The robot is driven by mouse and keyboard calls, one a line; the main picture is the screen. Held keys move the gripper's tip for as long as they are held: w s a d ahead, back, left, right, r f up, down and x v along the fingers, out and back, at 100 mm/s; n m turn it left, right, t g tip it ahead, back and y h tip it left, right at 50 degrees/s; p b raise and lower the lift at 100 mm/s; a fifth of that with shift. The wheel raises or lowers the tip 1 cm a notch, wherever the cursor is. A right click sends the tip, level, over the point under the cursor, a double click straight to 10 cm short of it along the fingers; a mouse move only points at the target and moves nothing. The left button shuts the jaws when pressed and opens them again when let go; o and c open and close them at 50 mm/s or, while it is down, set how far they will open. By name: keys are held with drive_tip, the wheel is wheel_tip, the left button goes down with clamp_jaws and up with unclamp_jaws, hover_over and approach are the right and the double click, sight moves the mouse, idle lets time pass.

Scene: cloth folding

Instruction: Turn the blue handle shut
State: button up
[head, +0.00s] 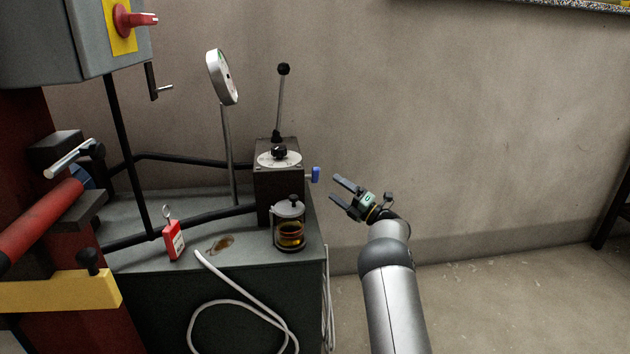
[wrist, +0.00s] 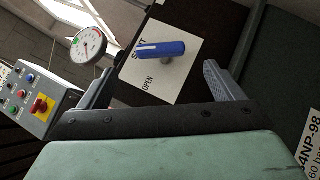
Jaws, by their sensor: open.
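The blue handle (head: 316,174) sticks out from the right side of a dark box (head: 266,190) in the head view. In the wrist view the blue handle (wrist: 160,49) stands on a short stem in front of a white plate (wrist: 182,82) marked SHUT and OPEN. Its left end overlaps the word SHUT; OPEN is uncovered. My gripper (head: 334,190) is open and empty, just right of the handle and slightly lower, fingers pointing at the box. In the wrist view the handle appears beyond and between the spread fingers of my gripper (wrist: 160,70), with no contact visible.
A glass oil jar (head: 290,228) stands in front of the box on the grey cabinet top (head: 195,203). A red tag (head: 174,240) and a round gauge (head: 222,77) on a stem are to the left. A white hose (head: 235,298) hangs in front. Free space lies to the right.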

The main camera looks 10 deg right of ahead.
sight(316, 181)
drive_tip(key=b+x, duration=0.1)
drive_tip(key=x, duration=0.8)
drive_tip(key=shift+w+b, duration=0.1)
drive_tip(key=shift+b, duration=0.3)
drive_tip(key=c, duration=1)
